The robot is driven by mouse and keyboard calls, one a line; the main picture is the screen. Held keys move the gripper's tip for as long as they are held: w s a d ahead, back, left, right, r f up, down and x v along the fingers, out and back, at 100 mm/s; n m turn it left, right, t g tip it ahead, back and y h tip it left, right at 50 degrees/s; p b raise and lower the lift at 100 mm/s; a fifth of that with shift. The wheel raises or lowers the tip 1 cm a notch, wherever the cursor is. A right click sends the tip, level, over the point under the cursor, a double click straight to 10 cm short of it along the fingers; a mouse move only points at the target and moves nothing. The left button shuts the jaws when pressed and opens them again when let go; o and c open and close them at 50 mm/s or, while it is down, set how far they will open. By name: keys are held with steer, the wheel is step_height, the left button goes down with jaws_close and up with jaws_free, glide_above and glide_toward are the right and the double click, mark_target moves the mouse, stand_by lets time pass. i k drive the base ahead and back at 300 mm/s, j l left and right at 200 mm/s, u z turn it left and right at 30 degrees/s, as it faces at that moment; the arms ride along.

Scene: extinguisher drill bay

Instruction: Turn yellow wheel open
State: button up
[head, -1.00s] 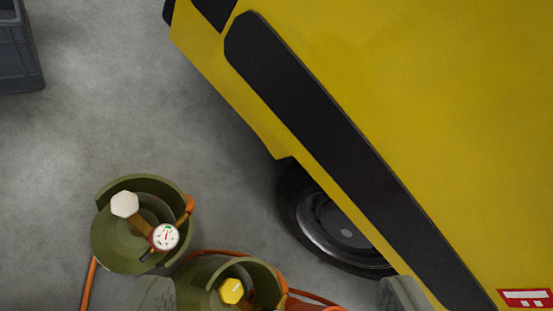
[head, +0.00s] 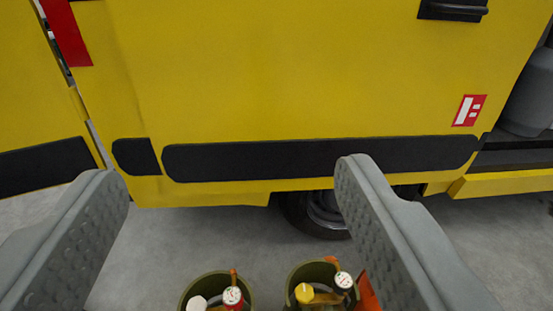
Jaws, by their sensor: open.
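The yellow wheel (head: 304,293) is a small yellow knob on top of the right-hand olive cylinder (head: 292,275), at the bottom of the view. A dark-rimmed gauge (head: 343,281) sits beside it. A second olive cylinder (head: 184,293) stands to its left, with a white wheel (head: 197,303) and a gauge (head: 232,296). My gripper (head: 236,168) is open and empty. Its two grey fingers are wide apart, pointing at the vehicle, and look apart from the cylinders. The lower parts of both cylinders are cut off by the picture's edge.
A yellow vehicle (head: 300,85) with a black side strip (head: 300,160) fills the upper view. Its tyre (head: 308,214) shows behind the cylinders. Something orange-red (head: 368,292) is right beside the right-hand cylinder. Bare grey floor (head: 165,235) lies left of the cylinders.

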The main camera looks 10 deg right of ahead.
mark_target(304, 293)
steer(key=k+l, duration=0.35)
steer(key=k, duration=0.2)
steer(key=k+l, duration=0.35)
steer(key=k, duration=0.25)
steer(key=j+z, duration=0.05)
